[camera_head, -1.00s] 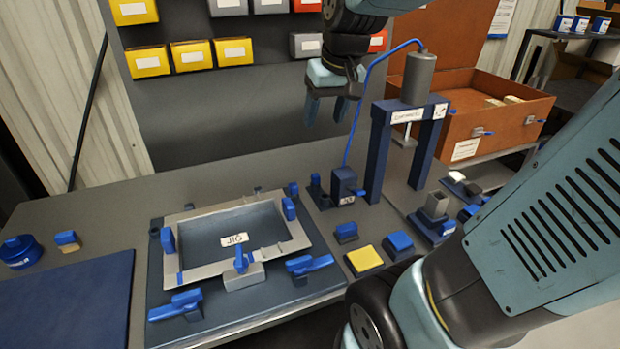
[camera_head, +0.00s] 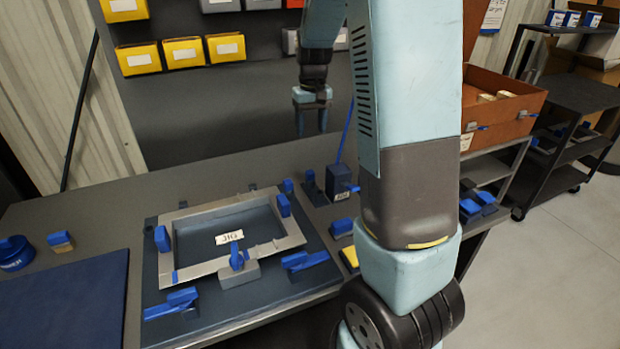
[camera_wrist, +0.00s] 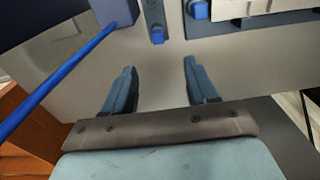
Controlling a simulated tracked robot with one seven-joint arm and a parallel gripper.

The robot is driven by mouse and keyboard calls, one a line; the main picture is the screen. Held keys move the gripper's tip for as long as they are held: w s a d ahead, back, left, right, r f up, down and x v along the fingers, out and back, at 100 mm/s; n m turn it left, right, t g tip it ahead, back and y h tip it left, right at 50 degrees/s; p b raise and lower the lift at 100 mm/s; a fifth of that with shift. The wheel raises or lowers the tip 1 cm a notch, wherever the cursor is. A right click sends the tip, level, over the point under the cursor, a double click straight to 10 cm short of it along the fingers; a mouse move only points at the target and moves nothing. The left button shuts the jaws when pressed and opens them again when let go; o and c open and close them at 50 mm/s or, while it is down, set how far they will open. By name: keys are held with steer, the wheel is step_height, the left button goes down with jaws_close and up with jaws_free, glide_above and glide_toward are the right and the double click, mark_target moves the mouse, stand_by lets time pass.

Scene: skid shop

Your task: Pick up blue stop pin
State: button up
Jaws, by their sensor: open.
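My gripper (camera_head: 311,121) hangs above the back of the bench, fingers down, open and empty. In the wrist view its two fingers (camera_wrist: 160,68) are spread with bare grey bench between them. A small blue upright piece (camera_head: 310,177) stands on a dark plate beside the valve box; it looks like the blue-topped piece (camera_wrist: 157,35) ahead of the fingers in the wrist view. Another blue piece (camera_head: 288,186) stands at the jig's back right corner. I cannot tell for sure which of these is the stop pin. The gripper touches neither.
The jig (camera_head: 200,268) holds a grey frame with blue clamps around it. A dark blue box (camera_head: 340,180) with a blue hose (camera_head: 346,135) stands right of it. My arm hides the press and much of the bench's right side. Wall bins (camera_head: 183,54) hang behind.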

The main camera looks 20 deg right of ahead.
step_height(320, 180, down, 2)
steer(key=w, duration=0.2)
glide_above(310, 171)
steer(key=f, duration=0.9)
steer(key=shift+s+d, duration=0.1)
steer(key=shift+d, duration=0.1)
steer(key=shift+a+f, duration=0.2)
steer(key=shift+f, duration=2.3)
steer(key=shift+c, duration=0.2)
jaws_close()
